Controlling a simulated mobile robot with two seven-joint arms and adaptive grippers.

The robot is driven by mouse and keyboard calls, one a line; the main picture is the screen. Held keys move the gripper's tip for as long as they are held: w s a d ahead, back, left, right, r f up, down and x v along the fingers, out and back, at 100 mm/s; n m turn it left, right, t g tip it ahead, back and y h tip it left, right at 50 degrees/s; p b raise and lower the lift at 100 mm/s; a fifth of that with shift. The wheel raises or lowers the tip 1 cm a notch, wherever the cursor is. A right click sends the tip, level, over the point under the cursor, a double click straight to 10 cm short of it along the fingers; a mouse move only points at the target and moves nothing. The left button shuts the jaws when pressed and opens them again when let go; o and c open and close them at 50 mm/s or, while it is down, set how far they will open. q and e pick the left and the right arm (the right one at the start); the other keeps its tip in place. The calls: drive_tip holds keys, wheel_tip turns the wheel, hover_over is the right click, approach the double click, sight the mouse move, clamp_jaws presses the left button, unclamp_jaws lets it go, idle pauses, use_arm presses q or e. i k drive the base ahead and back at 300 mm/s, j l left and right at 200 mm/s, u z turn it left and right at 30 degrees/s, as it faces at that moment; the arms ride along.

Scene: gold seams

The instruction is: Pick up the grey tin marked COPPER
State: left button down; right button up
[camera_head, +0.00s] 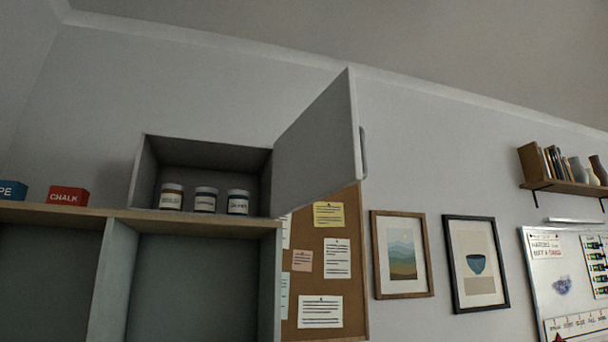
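Three small tins stand side by side inside an open grey wall cabinet (139,176) at the left: a left tin (171,188), a middle tin (205,191) and a right tin (238,193). Each has a pale label. The lettering looks greenish on the left one, dark on the middle one and reddish on the right one. It is too small to read, so I cannot tell which tin is marked COPPER. Neither of my grippers is in view.
The cabinet door (322,140) is swung open to the right. The cabinet sits on a shelf unit (190,224) with a red CHALK box (68,197) and a blue box (12,191). A cork board (345,210), pictures and a whiteboard (545,285) hang right.

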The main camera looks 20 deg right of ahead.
sight(206, 198)
drive_tip(key=l+u, duration=0.2)
drive_tip(key=l, duration=0.5)
drive_tip(key=l+u, duration=0.2)
drive_tip(key=l, duration=0.45)
drive_tip(key=l+u, duration=0.2)
drive_tip(key=l, duration=0.5)
drive_tip(key=k+l+u, duration=0.2)
drive_tip(key=l, duration=0.45)
drive_tip(key=i+j+z, duration=0.25)
drive_tip(key=j+z, duration=0.25)
drive_tip(key=j, duration=0.8)
drive_tip(key=j+z, duration=0.5)
drive_tip(key=j, duration=0.85)
